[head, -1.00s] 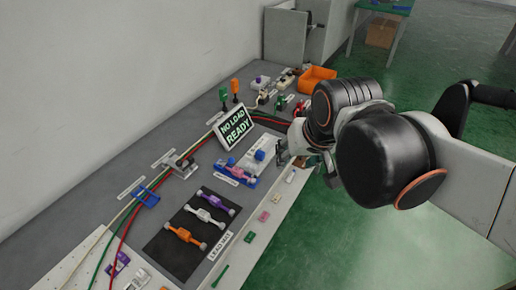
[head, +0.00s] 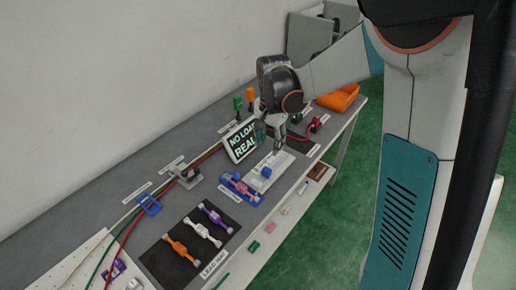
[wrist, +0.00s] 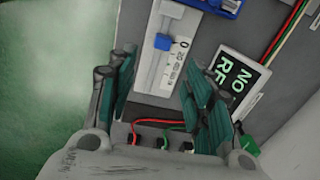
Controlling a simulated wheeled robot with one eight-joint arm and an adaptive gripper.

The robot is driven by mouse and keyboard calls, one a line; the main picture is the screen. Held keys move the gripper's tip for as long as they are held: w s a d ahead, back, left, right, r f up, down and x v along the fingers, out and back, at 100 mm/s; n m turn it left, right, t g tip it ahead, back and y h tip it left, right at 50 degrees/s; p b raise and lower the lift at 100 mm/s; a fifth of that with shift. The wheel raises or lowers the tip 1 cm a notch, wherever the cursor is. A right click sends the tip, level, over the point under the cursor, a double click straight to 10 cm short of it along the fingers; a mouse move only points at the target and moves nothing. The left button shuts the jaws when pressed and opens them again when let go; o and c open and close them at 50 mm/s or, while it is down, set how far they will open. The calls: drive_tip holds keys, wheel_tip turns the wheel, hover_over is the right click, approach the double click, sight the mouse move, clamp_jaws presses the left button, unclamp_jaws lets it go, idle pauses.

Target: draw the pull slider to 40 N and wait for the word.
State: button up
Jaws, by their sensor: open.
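The pull slider is a white plate (head: 256,182) on the bench with a blue knob (head: 266,172). In the wrist view its knob (wrist: 163,42) sits by the 0 mark of a printed scale (wrist: 175,65). My gripper (head: 280,148) hangs over the far end of the plate, fingers pointing down. In the wrist view my gripper (wrist: 163,88) is open, its teal-padded fingers spread to either side of the plate, with nothing between them at the knob.
A blue holder with a pink-and-white lead (head: 239,187) lies just nearer than the slider. A black mat (head: 158,261) carries orange, white and purple leads. Red and green cables run along the bench. An orange bin (head: 338,98) stands at the far end.

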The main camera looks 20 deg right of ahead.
sight(267, 169)
drive_tip(key=f+b, duration=0.1)
drive_tip(key=f, duration=0.4)
drive_tip(key=w+f+b, duration=0.1)
drive_tip(key=f+b, duration=0.1)
drive_tip(key=f, duration=0.3)
drive_tip(key=f+b, duration=0.1)
drive_tip(key=f, duration=0.4)
drive_tip(key=shift+w+f, duration=0.15)
drive_tip(key=shift+f, duration=0.05)
drive_tip(key=shift+c, duration=0.6)
drive_tip(key=c, duration=0.8)
